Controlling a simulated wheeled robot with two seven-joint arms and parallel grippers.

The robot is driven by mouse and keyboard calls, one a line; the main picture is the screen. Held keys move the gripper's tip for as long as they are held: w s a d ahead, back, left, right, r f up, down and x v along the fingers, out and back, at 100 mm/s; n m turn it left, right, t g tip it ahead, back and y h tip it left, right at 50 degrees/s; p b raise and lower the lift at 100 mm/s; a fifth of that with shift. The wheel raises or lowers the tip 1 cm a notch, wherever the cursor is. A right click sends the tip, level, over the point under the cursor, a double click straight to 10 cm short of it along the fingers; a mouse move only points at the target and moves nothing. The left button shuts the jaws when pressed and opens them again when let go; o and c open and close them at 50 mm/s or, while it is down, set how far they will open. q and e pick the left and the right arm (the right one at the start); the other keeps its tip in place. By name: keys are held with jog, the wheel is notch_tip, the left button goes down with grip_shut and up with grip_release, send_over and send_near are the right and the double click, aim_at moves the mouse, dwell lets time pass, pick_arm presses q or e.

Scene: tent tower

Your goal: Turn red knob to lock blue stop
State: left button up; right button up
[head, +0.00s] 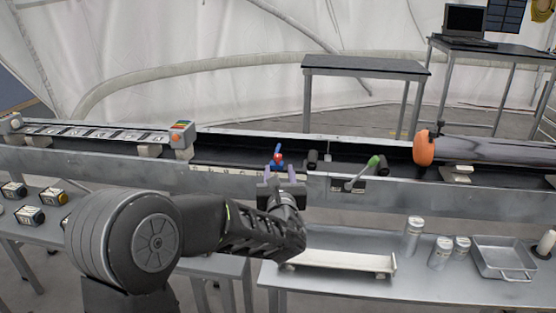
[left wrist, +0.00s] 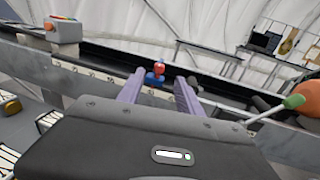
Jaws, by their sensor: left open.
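The blue stop (head: 277,152) stands on the dark channel of the long metal rail, with the small red knob (head: 279,159) on it. In the left wrist view the red knob (left wrist: 158,70) sits on top of the blue stop (left wrist: 153,79), beyond and between my fingertips. My left gripper (head: 280,172) is open, its two purple fingers pointing towards the stop; it also shows in the left wrist view (left wrist: 158,82). The fingers look empty, and I cannot tell whether they touch the stop. My right gripper is not in view.
A green-handled lever (head: 373,162) is on the rail to the right, with an orange-ended cylinder (head: 424,148) beyond it. A grey box with coloured stripes (head: 181,135) stands left. The front table (head: 330,290) holds a white tray (head: 345,262), metal canisters (head: 413,237) and a metal pan (head: 503,258).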

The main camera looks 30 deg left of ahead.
aim_at(278, 157)
pick_arm(q)
jog(key=x, duration=0.7)
jog(key=shift+w+a, duration=0.15)
jog(key=shift+a, duration=0.05)
grip_shut()
dwell(0.4)
